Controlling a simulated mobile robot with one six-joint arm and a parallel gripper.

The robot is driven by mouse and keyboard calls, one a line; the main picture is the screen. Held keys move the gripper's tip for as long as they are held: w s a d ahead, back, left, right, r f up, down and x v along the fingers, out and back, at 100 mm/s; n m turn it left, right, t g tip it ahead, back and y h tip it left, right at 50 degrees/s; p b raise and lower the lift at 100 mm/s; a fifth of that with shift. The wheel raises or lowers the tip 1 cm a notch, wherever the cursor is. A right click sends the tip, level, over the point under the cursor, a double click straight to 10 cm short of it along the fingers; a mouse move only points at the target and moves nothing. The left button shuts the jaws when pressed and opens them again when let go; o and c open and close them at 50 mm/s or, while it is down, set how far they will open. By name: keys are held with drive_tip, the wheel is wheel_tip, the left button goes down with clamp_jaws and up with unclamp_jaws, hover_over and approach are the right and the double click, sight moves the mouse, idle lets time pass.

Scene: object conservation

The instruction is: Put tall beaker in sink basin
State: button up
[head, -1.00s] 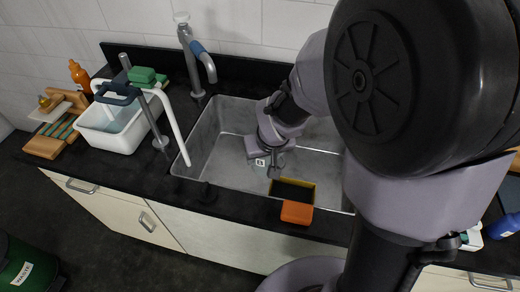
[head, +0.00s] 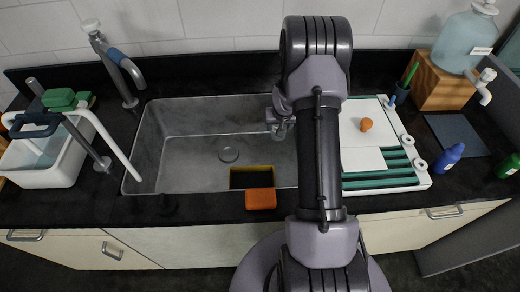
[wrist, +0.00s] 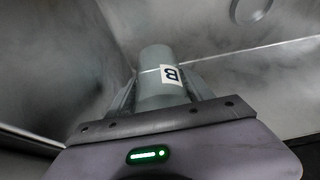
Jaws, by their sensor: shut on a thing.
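A grey cylindrical vessel with a white label marked B, which I take for the tall beaker (wrist: 163,76), shows in the wrist view between my fingers. My gripper (wrist: 165,98) is shut on it. In the head view my gripper (head: 279,122) is at the right side of the steel sink basin (head: 185,165), partly hidden by my arm. Basin walls and the drain show around the beaker in the wrist view. I cannot tell whether the beaker's base touches the basin floor.
An orange and black sponge caddy (head: 258,199) sits at the basin's front edge. A tap (head: 118,65) stands behind left, by a white tub (head: 45,165). A white tray (head: 405,165) lies right of my arm, with a blue bottle (head: 447,158) beyond. The basin's left half is clear.

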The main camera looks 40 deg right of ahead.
wheel_tip(320, 180, down, 9)
drive_tip(key=b, duration=0.4)
drive_tip(key=shift+r+b, duration=0.1)
drive_tip(key=shift+b, duration=0.2)
drive_tip(key=shift+r, duration=0.25)
drive_tip(key=shift+c, duration=0.8)
drive_tip(key=shift+f, duration=0.3)
drive_tip(key=o, duration=1.5)
drive_tip(key=shift+r, duration=0.1)
drive_tip(key=p+v, duration=0.2)
drive_tip(key=v, duration=0.4)
drive_tip(key=p+v, duration=0.2)
drive_tip(key=v, duration=0.4)
drive_tip(key=shift+w+a+r, duration=0.1)
drive_tip(key=shift+w+r, duration=0.05)
drive_tip(key=shift+r, duration=0.2)
